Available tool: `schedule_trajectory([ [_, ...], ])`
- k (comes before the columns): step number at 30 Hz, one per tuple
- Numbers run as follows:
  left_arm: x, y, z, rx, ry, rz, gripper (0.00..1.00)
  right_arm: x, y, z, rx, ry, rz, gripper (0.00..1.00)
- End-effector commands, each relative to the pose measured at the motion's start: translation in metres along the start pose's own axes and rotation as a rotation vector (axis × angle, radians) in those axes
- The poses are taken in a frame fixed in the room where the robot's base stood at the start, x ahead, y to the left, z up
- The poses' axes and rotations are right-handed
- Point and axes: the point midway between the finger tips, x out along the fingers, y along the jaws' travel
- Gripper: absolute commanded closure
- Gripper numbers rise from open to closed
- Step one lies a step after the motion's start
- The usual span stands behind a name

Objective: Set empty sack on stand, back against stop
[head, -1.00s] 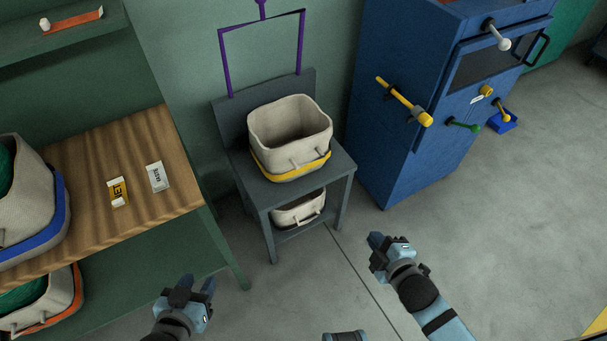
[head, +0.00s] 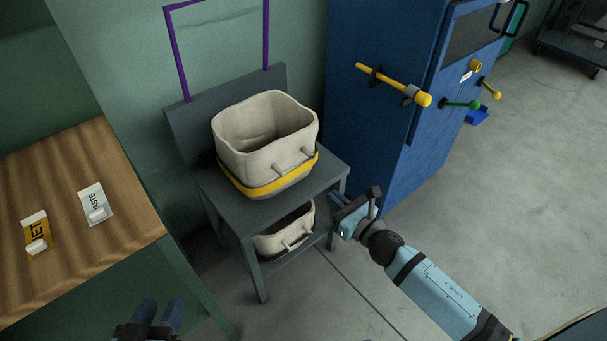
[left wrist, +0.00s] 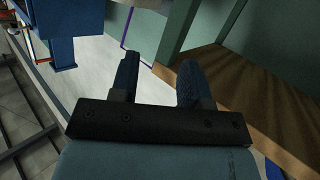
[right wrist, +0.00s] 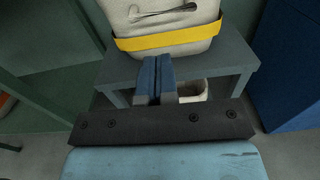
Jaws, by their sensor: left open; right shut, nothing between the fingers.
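An empty cream sack with a yellow band (head: 264,140) stands upright on the top of the grey stand (head: 334,172). Its open mouth faces up, and a handle is on its front. It also shows in the right wrist view (right wrist: 165,28). The stand's raised back board (head: 190,128) is behind the sack; I cannot tell whether they touch. A second cream sack (head: 284,232) sits on the stand's lower shelf. My right gripper (head: 354,205) is shut and empty, in front of the stand at its right. My left gripper (head: 160,314) is open and empty, low at the bottom edge.
A wooden-topped table (head: 70,190) at left holds a yellow tag (head: 37,232) and a white tag (head: 95,204). A blue cabinet (head: 360,120) with a yellow lever (head: 395,85) stands right of the stand. A purple frame (head: 180,60) rises behind.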

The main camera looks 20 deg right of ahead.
Motion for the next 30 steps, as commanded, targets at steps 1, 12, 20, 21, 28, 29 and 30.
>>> schedule_trajectory([
  [1, 0.0, 0.0, -0.001, 0.0, 0.005, 0.002, 0.57, 0.012, -0.001, 0.001, -0.001, -0.003, 0.001, 1.0],
  [12, 0.003, 0.006, -0.011, -0.009, 0.069, 0.023, 0.57, 0.087, 0.0, -0.001, 0.003, -0.002, 0.0, 1.0],
  [20, 0.003, 0.01, -0.019, -0.017, 0.106, 0.035, 0.57, 0.111, 0.0, -0.001, 0.003, 0.0, 0.0, 1.0],
  [21, 0.003, 0.01, -0.02, -0.017, 0.111, 0.036, 0.57, 0.112, 0.0, -0.001, 0.003, 0.0, 0.0, 1.0],
  [28, 0.002, 0.011, -0.026, -0.016, 0.124, 0.039, 0.57, 0.113, 0.0, 0.0, 0.004, 0.001, 0.0, 1.0],
  [29, 0.002, 0.011, -0.026, -0.015, 0.124, 0.039, 0.57, 0.113, 0.0, 0.0, 0.004, 0.001, 0.0, 1.0],
  [30, 0.002, 0.011, -0.026, -0.015, 0.124, 0.039, 0.57, 0.113, 0.0, 0.0, 0.004, 0.001, -0.001, 1.0],
])
